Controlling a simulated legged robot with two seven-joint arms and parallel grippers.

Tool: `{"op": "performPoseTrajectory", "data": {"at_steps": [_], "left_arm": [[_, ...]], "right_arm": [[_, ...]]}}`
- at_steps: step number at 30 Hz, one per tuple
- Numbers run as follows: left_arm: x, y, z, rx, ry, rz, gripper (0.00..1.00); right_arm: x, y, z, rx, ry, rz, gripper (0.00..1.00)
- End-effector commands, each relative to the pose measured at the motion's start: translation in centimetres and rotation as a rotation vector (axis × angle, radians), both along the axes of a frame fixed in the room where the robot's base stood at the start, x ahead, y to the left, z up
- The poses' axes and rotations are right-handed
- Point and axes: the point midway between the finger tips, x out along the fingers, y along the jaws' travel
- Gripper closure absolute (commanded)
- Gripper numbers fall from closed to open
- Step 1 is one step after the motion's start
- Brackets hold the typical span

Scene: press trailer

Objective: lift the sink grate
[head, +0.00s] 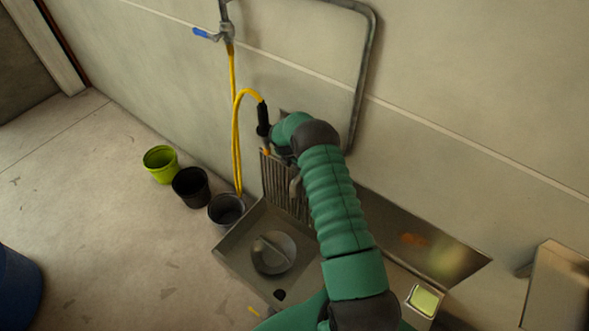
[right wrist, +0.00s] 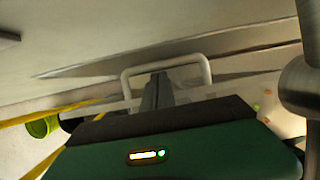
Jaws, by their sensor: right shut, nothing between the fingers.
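The sink grate (head: 280,182) is a panel of dark parallel bars, standing steeply raised at the back of the sink (head: 232,257), near the wall. My right arm covers its right part. In the right wrist view a pale U-shaped bar (right wrist: 128,85), which looks like a handle, stands just beyond my right gripper (right wrist: 160,82). The dark fingers are together and overlap the loop in the picture; I cannot tell whether they touch it. In the head view the fingers are mostly hidden by my arm. My left gripper is not in view.
A yellow hose (head: 236,130) hangs from a blue-handled tap (head: 206,34) close to my right arm. Green (head: 160,165), black (head: 190,188) and grey (head: 226,209) buckets stand left of the sink. A grey pipe (head: 366,80) runs along the wall. The floor at left is mostly clear.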

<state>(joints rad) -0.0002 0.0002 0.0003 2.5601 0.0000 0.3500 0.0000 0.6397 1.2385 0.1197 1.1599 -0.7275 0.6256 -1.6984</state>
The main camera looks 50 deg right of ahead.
Motion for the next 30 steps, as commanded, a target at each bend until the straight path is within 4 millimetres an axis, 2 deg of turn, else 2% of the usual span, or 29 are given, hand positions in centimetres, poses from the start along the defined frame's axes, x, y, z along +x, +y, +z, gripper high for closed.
{"op": "performPoseTrajectory", "data": {"at_steps": [16,20,23,30], "left_arm": [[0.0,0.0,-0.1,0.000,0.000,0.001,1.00],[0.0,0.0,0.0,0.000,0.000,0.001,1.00],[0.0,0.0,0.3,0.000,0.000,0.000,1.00],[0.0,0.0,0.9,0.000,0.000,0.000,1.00]], "right_arm": [[0.0,-0.6,-0.3,0.004,0.002,-0.001,1.00],[0.0,-0.4,0.3,0.003,0.000,0.000,1.00],[0.1,0.2,1.9,0.002,0.000,0.001,1.00],[-0.1,2.6,8.4,0.000,-0.002,0.002,1.00]]}}
